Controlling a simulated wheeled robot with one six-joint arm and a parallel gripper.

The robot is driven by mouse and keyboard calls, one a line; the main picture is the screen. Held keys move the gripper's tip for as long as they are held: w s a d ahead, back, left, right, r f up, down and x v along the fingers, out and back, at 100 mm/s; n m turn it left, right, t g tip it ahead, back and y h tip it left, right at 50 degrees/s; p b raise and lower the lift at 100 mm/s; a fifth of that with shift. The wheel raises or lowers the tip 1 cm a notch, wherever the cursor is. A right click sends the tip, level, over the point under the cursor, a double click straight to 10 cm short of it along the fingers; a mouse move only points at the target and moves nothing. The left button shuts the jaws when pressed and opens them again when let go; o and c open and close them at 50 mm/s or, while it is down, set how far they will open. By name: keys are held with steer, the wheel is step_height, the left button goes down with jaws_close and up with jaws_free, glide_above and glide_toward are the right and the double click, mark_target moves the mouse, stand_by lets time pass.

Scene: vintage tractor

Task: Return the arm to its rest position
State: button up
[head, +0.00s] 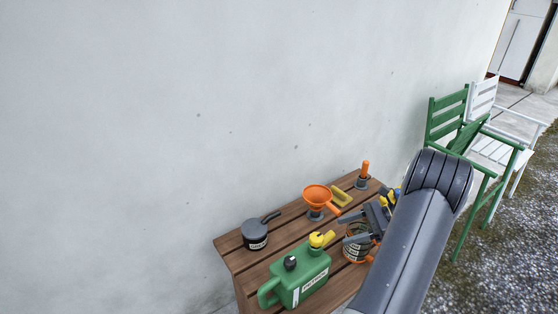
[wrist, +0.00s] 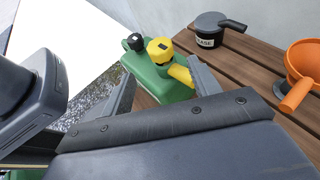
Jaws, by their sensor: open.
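My arm reaches in from the lower right of the head view, over the wooden slatted table (head: 232,252). My gripper (head: 357,228) is above the table's right part, over a labelled tin with orange on it (head: 352,252) that it partly hides. In the wrist view my gripper (wrist: 165,88) shows two grey fingers spread apart, with nothing held between them. Beyond the fingers is the green can (wrist: 163,84) with a yellow cap and spout and a black cap. The same green can (head: 303,282) stands at the table's front in the head view.
A dark grease pot (head: 255,236) stands at the table's left. An orange funnel (head: 317,197), a yellow item (head: 341,196) and an orange-handled item (head: 364,172) are near the back. A pale wall rises behind. A green chair (head: 448,115) and white chair (head: 484,98) stand right.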

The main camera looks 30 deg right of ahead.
mark_target(317, 236)
steer(key=x, duration=1)
steer(key=shift+p, duration=0.35)
steer(key=shift+m+h, duration=0.3)
